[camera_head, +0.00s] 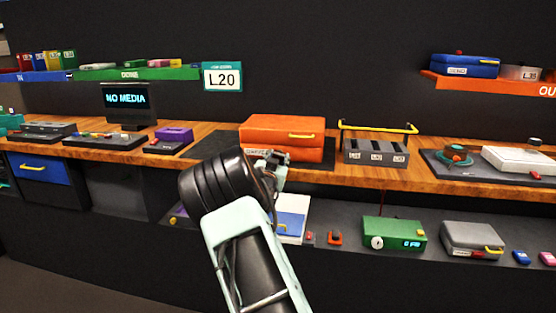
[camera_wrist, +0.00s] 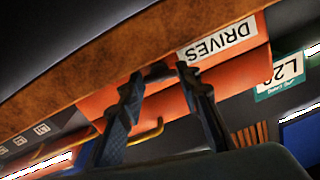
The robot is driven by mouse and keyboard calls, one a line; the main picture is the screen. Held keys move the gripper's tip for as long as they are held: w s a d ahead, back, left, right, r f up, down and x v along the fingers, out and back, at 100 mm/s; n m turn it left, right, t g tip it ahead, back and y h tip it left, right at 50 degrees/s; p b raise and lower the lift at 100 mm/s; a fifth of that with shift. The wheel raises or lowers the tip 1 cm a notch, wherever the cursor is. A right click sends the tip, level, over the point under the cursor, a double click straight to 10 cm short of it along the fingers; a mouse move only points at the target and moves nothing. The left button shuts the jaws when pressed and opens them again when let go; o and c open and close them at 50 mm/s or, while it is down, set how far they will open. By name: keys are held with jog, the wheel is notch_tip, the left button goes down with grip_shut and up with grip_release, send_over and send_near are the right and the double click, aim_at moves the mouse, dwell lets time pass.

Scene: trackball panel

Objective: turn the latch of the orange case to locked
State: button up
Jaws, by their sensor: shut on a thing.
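The orange case (camera_head: 270,124) lies closed on the wooden counter, with a yellow handle on its front. In the wrist view the case (camera_wrist: 165,105) appears upside down, with a white DRIVES label (camera_wrist: 218,40) beside the fingers. My gripper (camera_head: 277,155) is at the front face of the case, left of the yellow handle. In the wrist view my gripper (camera_wrist: 160,78) has its two fingertips closed around a small dark piece at the case front, which looks like the latch (camera_wrist: 157,70). The fingers hide most of the latch, so its angle cannot be read.
A grey slotted rack (camera_head: 375,150) with a yellow bar stands right of the case. A purple box (camera_head: 174,134) stands to the left. The lower shelf holds a green device (camera_head: 394,233) and a grey case (camera_head: 472,238). My arm covers part of that shelf.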

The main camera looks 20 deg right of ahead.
jog(key=shift+n, duration=1.3)
jog(key=o, duration=0.9)
jog(key=v, duration=1.2)
jog(key=shift+s+f, duration=0.1)
jog(key=shift+d, duration=0.1)
